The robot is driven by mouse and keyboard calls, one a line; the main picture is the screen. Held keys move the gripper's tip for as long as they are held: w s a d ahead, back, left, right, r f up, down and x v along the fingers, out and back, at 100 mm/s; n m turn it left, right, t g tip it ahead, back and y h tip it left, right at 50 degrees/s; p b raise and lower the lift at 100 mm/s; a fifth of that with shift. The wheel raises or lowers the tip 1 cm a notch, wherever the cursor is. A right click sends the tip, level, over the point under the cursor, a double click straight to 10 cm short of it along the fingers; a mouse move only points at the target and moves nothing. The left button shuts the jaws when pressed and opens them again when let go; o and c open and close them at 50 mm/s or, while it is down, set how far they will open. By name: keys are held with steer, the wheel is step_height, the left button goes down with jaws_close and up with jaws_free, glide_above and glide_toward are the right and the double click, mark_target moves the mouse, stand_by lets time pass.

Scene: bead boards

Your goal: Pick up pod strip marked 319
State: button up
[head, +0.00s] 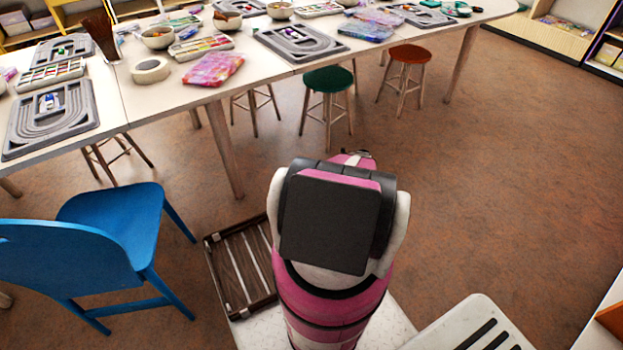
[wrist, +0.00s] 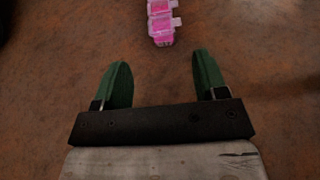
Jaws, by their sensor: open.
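In the wrist view a clear strip of small boxes with pink contents (wrist: 161,20) lies on the brown floor at the top edge, a little right of centre. Its upper part is cut off by the frame, and no number on it is readable. My gripper (wrist: 164,75) is open and empty, with its two green fingers apart. The strip is beyond the fingertips, roughly in line with the gap between them, and not touching them. In the head view my own arm covers the middle, and neither the gripper's fingers nor the strip can be made out there.
A long white table (head: 150,95) holds grey bead boards (head: 300,42), bowls and trays. A blue chair (head: 115,225) stands at left. A green stool (head: 328,80) and a red-brown stool (head: 408,56) stand by the table. The floor at right (head: 490,180) is clear.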

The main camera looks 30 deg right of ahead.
steer(key=x, duration=0.9)
steer(key=shift+w+f, duration=0.1)
steer(key=shift+f, duration=0.1)
steer(key=c, duration=0.8)
